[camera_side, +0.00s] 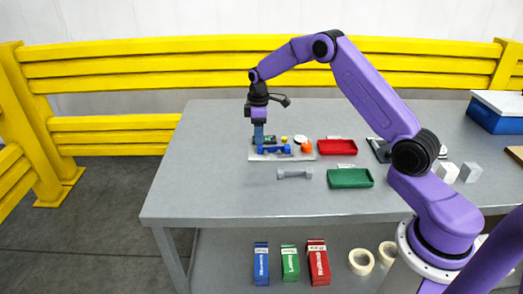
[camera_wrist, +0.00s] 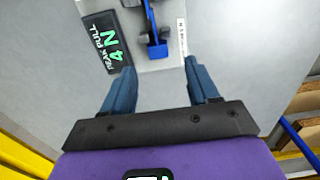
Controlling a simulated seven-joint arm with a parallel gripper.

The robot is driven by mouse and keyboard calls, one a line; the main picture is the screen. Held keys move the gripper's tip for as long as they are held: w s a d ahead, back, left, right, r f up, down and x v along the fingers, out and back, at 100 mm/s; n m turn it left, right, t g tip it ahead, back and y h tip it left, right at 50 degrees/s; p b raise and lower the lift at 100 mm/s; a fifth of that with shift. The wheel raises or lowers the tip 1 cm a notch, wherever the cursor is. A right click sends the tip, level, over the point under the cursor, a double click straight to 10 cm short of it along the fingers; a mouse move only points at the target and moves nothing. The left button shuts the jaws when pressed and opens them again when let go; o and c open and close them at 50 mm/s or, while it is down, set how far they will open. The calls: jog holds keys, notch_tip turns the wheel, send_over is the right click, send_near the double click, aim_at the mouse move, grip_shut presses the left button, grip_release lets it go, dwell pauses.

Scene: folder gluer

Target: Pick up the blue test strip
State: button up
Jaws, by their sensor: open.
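A blue piece (camera_side: 275,150), which looks like the blue test strip, is on the white plate (camera_side: 308,157) of a small test device. In the wrist view the blue piece (camera_wrist: 158,49) shows beside dark parts, just beyond the fingertips and between their lines. I cannot tell the strip apart from a blue clamp part. My gripper (camera_side: 259,148) points down at the left end of the device. In the wrist view my gripper (camera_wrist: 160,68) has its two blue fingers wide apart with nothing between them.
A black display (camera_wrist: 103,42) reads "PEAK PULL 4 N". An orange knob (camera_side: 307,147) is at the device's right. A red tray (camera_side: 337,147), a green tray (camera_side: 350,178) and a grey bar-shaped part (camera_side: 294,173) lie nearby. The grey table (camera_side: 205,180) is clear at left.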

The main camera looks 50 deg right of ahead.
aim_at(259, 147)
jog(key=shift+d+f, duration=0.15)
jog(key=shift+f, duration=2.7)
grip_shut()
